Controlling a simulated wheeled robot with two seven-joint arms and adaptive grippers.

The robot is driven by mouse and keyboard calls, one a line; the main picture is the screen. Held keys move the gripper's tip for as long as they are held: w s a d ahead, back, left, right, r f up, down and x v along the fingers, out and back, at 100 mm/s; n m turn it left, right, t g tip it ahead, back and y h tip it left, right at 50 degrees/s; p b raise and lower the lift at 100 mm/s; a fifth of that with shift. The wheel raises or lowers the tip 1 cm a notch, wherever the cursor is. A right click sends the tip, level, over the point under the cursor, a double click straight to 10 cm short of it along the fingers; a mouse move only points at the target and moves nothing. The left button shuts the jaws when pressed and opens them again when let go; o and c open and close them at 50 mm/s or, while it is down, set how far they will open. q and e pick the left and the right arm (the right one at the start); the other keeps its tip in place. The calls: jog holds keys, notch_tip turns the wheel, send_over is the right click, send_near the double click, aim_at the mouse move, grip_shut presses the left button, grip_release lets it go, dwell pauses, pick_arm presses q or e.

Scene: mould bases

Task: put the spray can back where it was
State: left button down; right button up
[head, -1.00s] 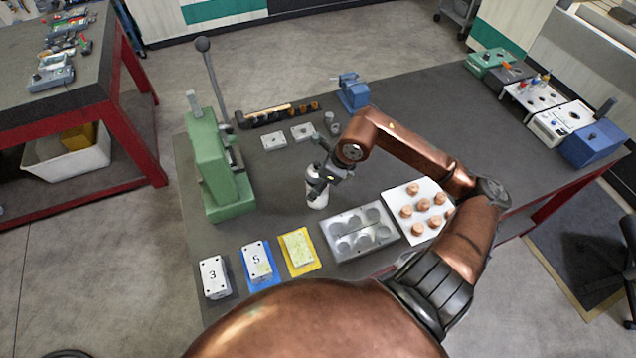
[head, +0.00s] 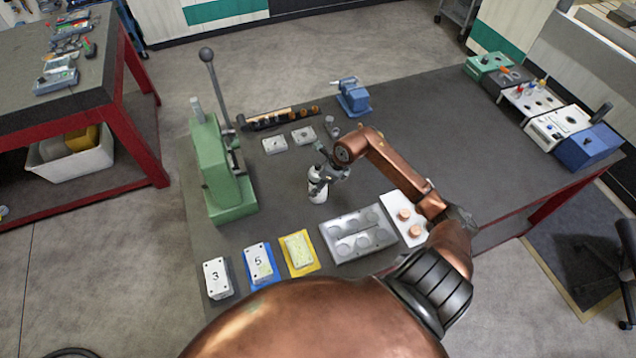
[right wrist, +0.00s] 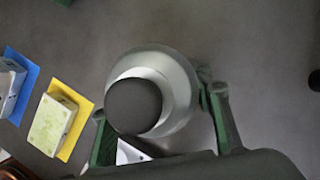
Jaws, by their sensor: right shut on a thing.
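The spray can (head: 317,191) is a white bottle-shaped can with a dark band, upright at the middle of the dark table. My right gripper (head: 325,178) is shut on it near its upper part. In the right wrist view the can (right wrist: 178,85) is seen from above, with its round dark top between the two green-edged fingers of the gripper (right wrist: 158,118). Whether the can's base touches the table is hard to tell. My left gripper is not in view.
A green lever press (head: 222,170) stands to the left. A grey mould tray (head: 358,234) and a white board with copper pieces (head: 392,200) lie to the front right. Numbered blocks (head: 216,279) line the front edge.

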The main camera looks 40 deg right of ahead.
jog(key=shift+f, duration=0.1)
jog(key=o, duration=1.6)
jog(key=shift+r, duration=0.2)
jog(key=b+v, duration=0.2)
jog(key=v, duration=0.9)
jog(key=shift+s+r, duration=0.2)
jog(key=shift+r, duration=0.15)
jog(key=shift+d, duration=0.1)
